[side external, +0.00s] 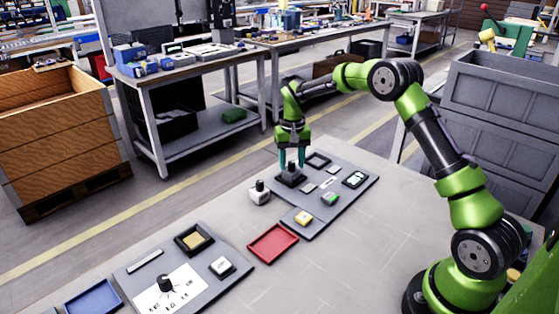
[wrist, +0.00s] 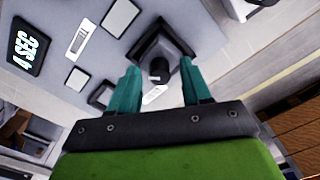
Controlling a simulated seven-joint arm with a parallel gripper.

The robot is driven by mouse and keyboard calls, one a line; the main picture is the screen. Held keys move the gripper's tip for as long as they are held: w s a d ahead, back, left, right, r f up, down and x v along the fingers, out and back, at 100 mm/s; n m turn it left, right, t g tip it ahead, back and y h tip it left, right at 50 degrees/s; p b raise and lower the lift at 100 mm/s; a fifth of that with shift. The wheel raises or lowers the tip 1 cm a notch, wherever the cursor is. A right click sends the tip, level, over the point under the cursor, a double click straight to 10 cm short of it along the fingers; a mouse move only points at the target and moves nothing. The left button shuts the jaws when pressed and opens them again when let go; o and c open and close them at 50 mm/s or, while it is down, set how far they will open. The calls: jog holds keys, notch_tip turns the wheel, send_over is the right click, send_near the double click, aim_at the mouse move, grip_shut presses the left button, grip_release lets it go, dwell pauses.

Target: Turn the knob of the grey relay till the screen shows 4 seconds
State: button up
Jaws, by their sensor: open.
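A dark grey block with a black knob (side external: 291,174), which looks like the grey relay, sits on the far end of the grey panel (side external: 318,212). My gripper (side external: 291,161) points down over it, fingers open. In the wrist view, the knob (wrist: 158,69) lies between my teal fingers (wrist: 160,88), with a gap visible on both sides. The block's base (wrist: 160,42) is turned at an angle to the fingers. The screen (wrist: 28,48) appears to read 4 SECS, seen rotated; it also shows on the panel in the side view (side external: 355,179).
A light grey block with a black top (side external: 259,193) stands left of the panel, close to my gripper. The panel also bears a yellow button (side external: 303,218) and a green switch (side external: 330,199). A red tray (side external: 273,244) and a second panel with a dial (side external: 166,286) lie nearer.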

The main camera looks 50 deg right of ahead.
aim_at(291, 162)
grip_shut()
jog(key=shift+n, duration=0.5)
grip_release()
notch_tip(291, 162, up, 17)
dwell(0.5)
jog(key=shift+w, duration=0.1)
